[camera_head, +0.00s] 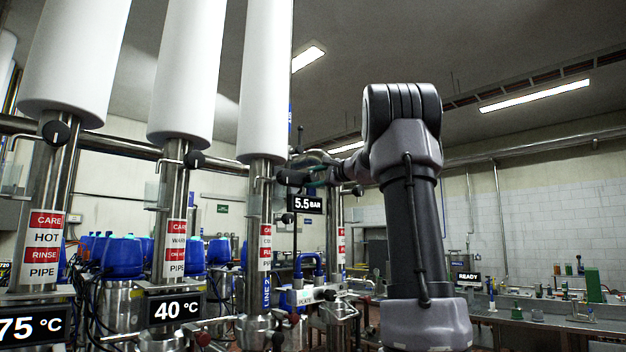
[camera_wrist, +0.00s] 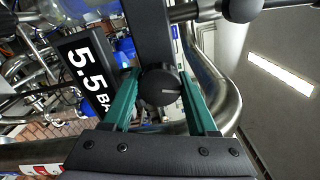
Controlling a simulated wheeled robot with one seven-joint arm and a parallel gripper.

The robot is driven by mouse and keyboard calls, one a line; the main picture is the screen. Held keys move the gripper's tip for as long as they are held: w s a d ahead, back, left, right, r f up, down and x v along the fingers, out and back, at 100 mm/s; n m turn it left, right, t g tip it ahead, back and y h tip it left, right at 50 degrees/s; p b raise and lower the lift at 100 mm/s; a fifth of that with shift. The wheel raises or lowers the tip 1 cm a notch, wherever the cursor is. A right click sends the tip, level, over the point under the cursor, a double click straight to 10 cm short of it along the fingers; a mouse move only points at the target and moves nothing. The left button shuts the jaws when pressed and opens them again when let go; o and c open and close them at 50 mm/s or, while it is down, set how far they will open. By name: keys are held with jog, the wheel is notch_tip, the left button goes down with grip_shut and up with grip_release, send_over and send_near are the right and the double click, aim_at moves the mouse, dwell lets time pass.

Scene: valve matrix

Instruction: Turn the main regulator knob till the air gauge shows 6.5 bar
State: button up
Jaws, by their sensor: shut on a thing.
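The black round regulator knob (camera_wrist: 158,90) sits in the middle of the wrist view, with a light pointer mark on its face. My gripper (camera_wrist: 160,82) is shut on it, with one green finger on each side. The air gauge display (camera_head: 306,204) reads 5.5 BAR in the head view. The same display shows tilted at the left of the wrist view (camera_wrist: 84,76), its right end partly hidden by a finger. In the head view my arm reaches left to the pipes above the display, and the knob is hard to make out there.
Steel pipes with white upper sleeves (camera_head: 265,80) stand left of my arm. Other displays read 75 °C (camera_head: 32,325) and 40 °C (camera_head: 177,309). A READY sign (camera_head: 467,277) stands by a bench with glassware at the right. A steel pipe (camera_wrist: 228,95) curves close beside the right finger.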

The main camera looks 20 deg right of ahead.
jog(key=shift+m, duration=0.5)
jog(key=shift+f, duration=0.1)
jog(key=o, duration=1.4)
jog(key=shift+d, duration=0.1)
jog(key=shift+c, duration=0.2)
jog(key=v, duration=1)
jog(key=shift+s, duration=0.4)
jog(key=shift+d, duration=0.1)
